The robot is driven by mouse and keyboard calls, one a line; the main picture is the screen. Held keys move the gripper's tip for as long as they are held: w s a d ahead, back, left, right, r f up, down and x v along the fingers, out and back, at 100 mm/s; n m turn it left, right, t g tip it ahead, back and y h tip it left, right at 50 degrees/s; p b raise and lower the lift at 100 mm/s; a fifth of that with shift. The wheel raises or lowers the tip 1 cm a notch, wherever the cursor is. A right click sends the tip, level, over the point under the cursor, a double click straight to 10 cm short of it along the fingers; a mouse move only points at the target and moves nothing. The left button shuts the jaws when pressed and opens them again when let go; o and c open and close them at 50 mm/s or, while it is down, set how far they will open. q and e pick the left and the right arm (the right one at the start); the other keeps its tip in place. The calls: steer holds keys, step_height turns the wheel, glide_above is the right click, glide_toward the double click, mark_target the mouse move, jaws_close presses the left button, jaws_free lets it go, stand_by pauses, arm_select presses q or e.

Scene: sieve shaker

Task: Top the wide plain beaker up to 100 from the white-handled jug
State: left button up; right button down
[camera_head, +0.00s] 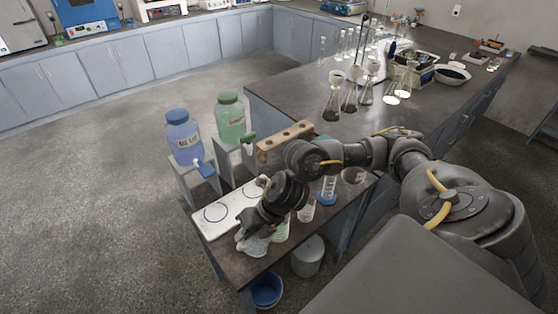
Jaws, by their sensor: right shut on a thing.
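My right gripper (248,238) reaches over the near left end of the bench and points down. It is shut on a clear vessel (257,247) at the bench's front corner. The gripper and wrist hide much of this vessel, so I cannot tell whether it is the white-handled jug. A greenish clear vessel (282,230) stands just right of it. A small clear beaker (306,212) stands further right. I cannot tell which vessel is the wide plain beaker, and no fill level is readable. My left gripper is not in view.
A white board with ring marks (232,206) lies left of the gripper. Blue (183,137) and green (231,119) jars with taps stand behind it. A wooden rack (286,138) and a blue-based cylinder (328,188) are near my arm. A blue bucket (267,291) sits below the bench edge.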

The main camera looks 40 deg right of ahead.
steer(key=shift+w+d+r+y+b, duration=0.1)
steer(key=shift+d+r+y+b, duration=0.45)
steer(key=shift+r, duration=0.4)
stand_by(1.0)
steer(key=shift+d+r+y, duration=0.25)
steer(key=shift+d, duration=0.05)
stand_by(1.8)
